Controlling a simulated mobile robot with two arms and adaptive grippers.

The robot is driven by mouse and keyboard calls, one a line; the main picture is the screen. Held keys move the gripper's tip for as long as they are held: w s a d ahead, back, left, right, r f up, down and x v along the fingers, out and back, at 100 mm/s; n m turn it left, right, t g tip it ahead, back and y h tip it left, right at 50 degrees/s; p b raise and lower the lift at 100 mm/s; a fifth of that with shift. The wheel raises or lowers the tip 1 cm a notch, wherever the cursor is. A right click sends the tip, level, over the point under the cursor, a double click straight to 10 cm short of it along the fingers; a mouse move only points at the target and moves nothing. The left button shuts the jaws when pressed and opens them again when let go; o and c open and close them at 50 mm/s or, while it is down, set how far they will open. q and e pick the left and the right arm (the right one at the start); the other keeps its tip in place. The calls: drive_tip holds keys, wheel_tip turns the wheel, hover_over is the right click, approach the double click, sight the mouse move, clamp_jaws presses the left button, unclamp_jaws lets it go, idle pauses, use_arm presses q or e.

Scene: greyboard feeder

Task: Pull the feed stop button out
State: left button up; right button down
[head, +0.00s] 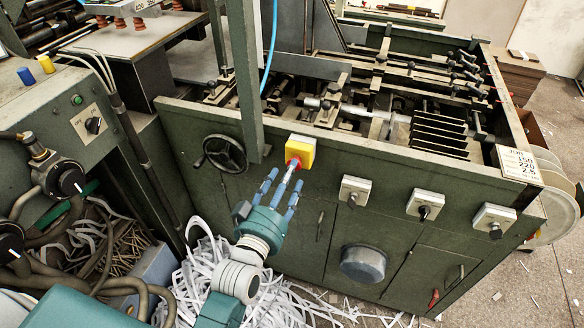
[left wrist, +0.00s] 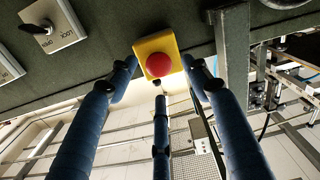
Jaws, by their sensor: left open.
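The feed stop button is a red mushroom knob (head: 292,161) on a yellow box (head: 301,149) on the front of the green machine. In the left wrist view the red knob (left wrist: 159,65) and its yellow plate (left wrist: 153,43) are ahead of the fingers. My left gripper (head: 283,178) is just in front of the knob. In the left wrist view its blue fingers (left wrist: 160,70) are spread open, with one fingertip on each side of the knob and a third finger below it. I cannot tell whether any fingertip touches the knob. My right gripper is not in view.
A black handwheel (head: 224,154) is left of the button. Several grey boxes with switches, such as this one (head: 353,191), line the panel to the right. Shredded paper (head: 190,270) lies below my arm.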

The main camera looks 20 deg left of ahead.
use_arm(q)
drive_tip(key=shift+w, duration=1.5)
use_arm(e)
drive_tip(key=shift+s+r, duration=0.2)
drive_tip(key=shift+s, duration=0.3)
use_arm(q)
drive_tip(key=shift+c, duration=0.5)
clamp_jaws()
drive_tip(key=shift+s+p, duration=0.45)
drive_tip(key=shift+p, duration=0.3)
drive_tip(key=shift+o, duration=0.5)
unclamp_jaws()
drive_tip(key=shift+s+r, duration=0.1)
drive_tip(key=shift+s, duration=0.15)
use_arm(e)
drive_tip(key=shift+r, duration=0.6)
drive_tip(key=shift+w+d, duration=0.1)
